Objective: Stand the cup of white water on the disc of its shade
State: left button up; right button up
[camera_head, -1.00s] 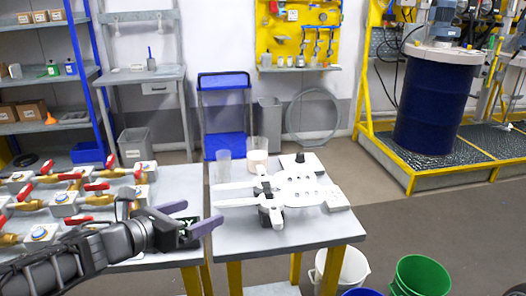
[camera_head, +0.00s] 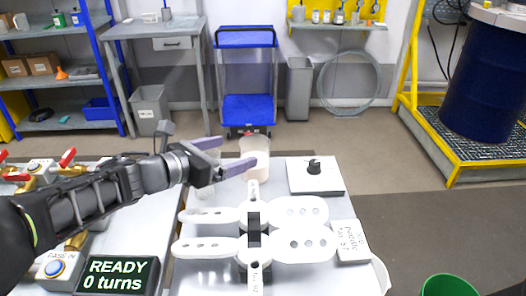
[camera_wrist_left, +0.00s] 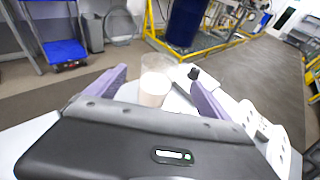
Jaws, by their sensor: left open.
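The clear cup of white water (camera_head: 257,158) stands upright at the back of the near table, whitish liquid inside. In the left wrist view the cup (camera_wrist_left: 154,90) shows between the two fingers, its lower part hidden by my gripper's body. My left gripper (camera_head: 223,157) is open and empty, its fingertips pointing at the cup from the left. In the left wrist view the gripper (camera_wrist_left: 155,92) has one finger each side of the cup; contact cannot be told. A second clear cup (camera_head: 207,187) is partly hidden under this gripper. I cannot make out a disc matching the white water.
A white plate with a black knob (camera_head: 316,174) lies right of the cup. A white holed fixture (camera_head: 300,212) and a lettered white block (camera_head: 351,240) are in front. A display (camera_head: 117,274) reads "READY 0 turns". A blue trolley (camera_head: 248,108) stands beyond the table.

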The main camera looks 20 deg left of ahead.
aim_at(264, 143)
pick_arm(q)
jog(key=shift+s, duration=0.2)
jog(key=shift+b+x, duration=0.3)
jog(key=shift+x, duration=3.15)
jog(key=x, duration=0.5)
jog(key=shift+f, duration=0.2)
jog(key=shift+c, duration=0.3)
jog(key=shift+r, duration=0.1)
jog(key=c, duration=1.8)
